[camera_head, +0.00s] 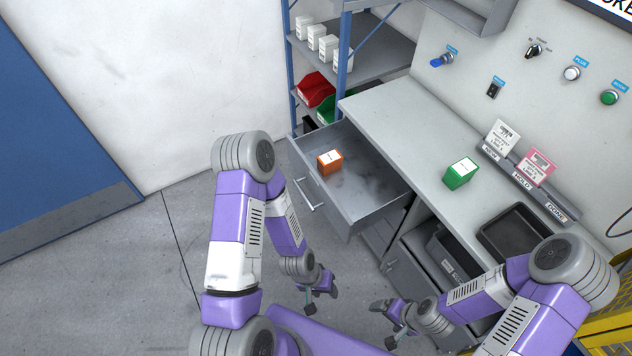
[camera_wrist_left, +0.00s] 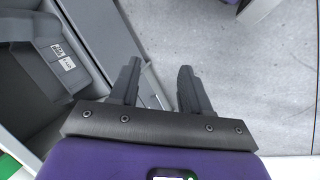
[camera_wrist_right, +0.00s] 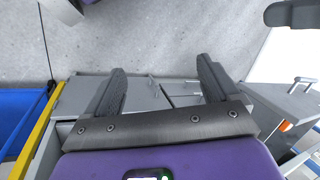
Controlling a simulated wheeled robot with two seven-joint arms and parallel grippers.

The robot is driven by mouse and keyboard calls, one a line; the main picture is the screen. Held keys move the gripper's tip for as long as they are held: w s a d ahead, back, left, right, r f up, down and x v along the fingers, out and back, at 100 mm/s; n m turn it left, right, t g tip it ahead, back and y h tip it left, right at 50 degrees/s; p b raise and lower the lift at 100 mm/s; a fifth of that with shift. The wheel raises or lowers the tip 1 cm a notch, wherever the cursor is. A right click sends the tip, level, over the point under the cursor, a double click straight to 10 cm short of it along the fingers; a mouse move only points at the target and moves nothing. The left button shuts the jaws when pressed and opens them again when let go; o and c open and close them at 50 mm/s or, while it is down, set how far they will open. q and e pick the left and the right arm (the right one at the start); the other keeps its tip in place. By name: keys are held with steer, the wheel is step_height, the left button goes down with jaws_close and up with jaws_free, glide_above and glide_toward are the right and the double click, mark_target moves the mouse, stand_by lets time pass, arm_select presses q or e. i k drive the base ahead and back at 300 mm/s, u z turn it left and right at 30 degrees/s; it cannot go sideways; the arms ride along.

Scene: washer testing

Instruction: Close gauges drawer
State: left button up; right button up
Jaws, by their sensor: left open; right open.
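The gauges drawer (camera_head: 357,203) is pulled out from the grey bench in the head view, with an orange box (camera_head: 330,162) standing inside at its back left. Its silver handle (camera_head: 303,195) is on the front face, toward the left. My left gripper (camera_head: 320,291) is open and empty, below and in front of the drawer, apart from it. It shows in the left wrist view with its fingers spread (camera_wrist_left: 156,85). My right gripper (camera_head: 387,322) is open and empty, lower and to the right, also apart from the drawer. Its spread fingers show in the right wrist view (camera_wrist_right: 160,88).
A green box (camera_head: 460,173) and a black tray (camera_head: 514,233) are on the bench top (camera_head: 400,125). A shelf rack (camera_head: 375,62) with white boxes and red and green bins stands behind. An open compartment with a dark bin (camera_head: 449,258) is below the bench. Grey floor lies left.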

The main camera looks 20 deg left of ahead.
mark_target(366, 188)
steer(key=z, duration=0.55)
steer(key=k, duration=1.25)
steer(key=u, duration=0.3)
steer(key=i, duration=0.65)
steer(key=u, duration=0.55)
steer(key=i, duration=0.85)
steer(key=z, duration=0.25)
